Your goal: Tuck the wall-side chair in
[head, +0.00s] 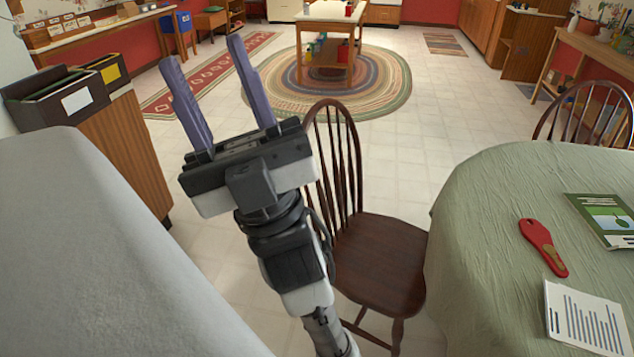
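A dark brown wooden chair (378,262) with a spindle back stands left of a table (480,215) covered by a green cloth. Its seat front reaches the hanging cloth; its backrest is on the left, apart from the table. My gripper (205,75) is open and empty, its two purple fingers spread and pointing up and left. It appears left of the chair's backrest, and my arm hides part of the chair's left side. A second similar chair (590,112) stands at the table's far right side. I cannot tell from this view which chair is nearer a wall.
A red spoon-shaped item (542,247), a green booklet (605,218) and a printed sheet (585,318) lie on the table. A grey surface (90,255) and a wooden cabinet (128,150) with boxes bound the left. Tiled floor beyond the chair is clear up to the round rug (385,85).

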